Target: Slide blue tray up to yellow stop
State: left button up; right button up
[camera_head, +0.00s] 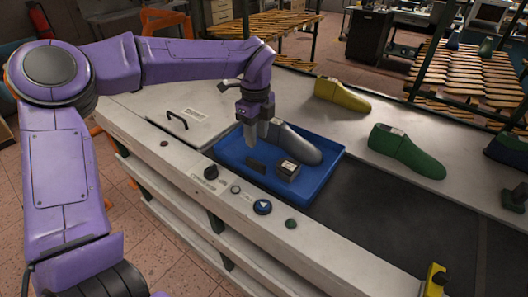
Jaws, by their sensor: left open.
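The blue tray (316,181) lies on the counter, at the left end of a dark belt-like strip. It holds a grey shoe last (294,146), a small dark box with a light top (287,170) and a thin dark block (256,165). My left gripper (259,139) points down over the left part of the tray, next to the grey last. It is open; whether its fingers touch anything is unclear. The yellow stop (435,281) stands at the lower right by the counter's front edge, well apart from the tray. My right gripper is not in view.
The dark strip (375,210) between tray and stop is clear. A yellow last (342,96) and a green last (406,152) stand on the counter behind. Slatted racks (470,80) stand behind.

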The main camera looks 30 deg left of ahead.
aim_at(255, 161)
pick_arm(q)
jog(key=f, duration=0.2)
jog(key=s+f+p, duration=0.1)
jog(key=f, duration=0.2)
jog(key=shift+a+f+p, duration=0.1)
jog(key=shift+f+p, duration=0.2)
jog(key=f, duration=0.4)
jog(key=shift+w+f+p, duration=0.2)
jog(key=shift+f+p, duration=0.05)
jog(key=shift+p, duration=0.1)
jog(key=shift+s, duration=0.1)
grip_shut()
